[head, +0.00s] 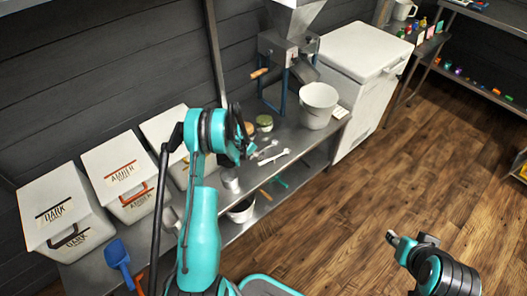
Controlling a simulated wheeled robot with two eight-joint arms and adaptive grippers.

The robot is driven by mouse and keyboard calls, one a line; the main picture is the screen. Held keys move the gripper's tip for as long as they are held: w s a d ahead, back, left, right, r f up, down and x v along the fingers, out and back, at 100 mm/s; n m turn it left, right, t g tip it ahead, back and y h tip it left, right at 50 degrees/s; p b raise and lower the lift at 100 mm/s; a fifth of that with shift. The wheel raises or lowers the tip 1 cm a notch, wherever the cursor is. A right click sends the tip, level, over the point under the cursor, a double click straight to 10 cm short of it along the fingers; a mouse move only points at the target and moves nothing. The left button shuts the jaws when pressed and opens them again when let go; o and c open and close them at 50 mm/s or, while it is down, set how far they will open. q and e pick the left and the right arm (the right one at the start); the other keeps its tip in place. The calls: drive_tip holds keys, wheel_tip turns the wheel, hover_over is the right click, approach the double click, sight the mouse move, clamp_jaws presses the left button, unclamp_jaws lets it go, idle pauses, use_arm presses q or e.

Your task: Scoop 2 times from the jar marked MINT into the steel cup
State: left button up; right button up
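Two small jars stand on the steel bench, a green-lidded one (264,122) and one with a tan top (249,129). No MINT label is readable on either. A small steel cup (230,181) stands nearer, just below my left gripper in the picture and partly hidden by my arm. Two pale scoops or spoons lie to the right of the cup, a longer white one (274,157) and a smaller one (267,147). My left gripper (242,138) is dark and overlaps the jar area; its fingers are unclear. My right gripper (392,237) is over the floor, away from the bench.
Lidded white bins marked DARK (62,215) and AMBER (121,178) line the bench's left, with another beside them. A mill (290,50), white bucket (318,104) and white chest (357,75) stand behind right. A pot (241,212) sits on the lower shelf.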

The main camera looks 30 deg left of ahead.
use_arm(q)
clamp_jaws()
drive_tip(key=shift+r, duration=0.1)
drive_tip(key=shift+r+p, duration=1.25)
drive_tip(key=shift+r, duration=1.65)
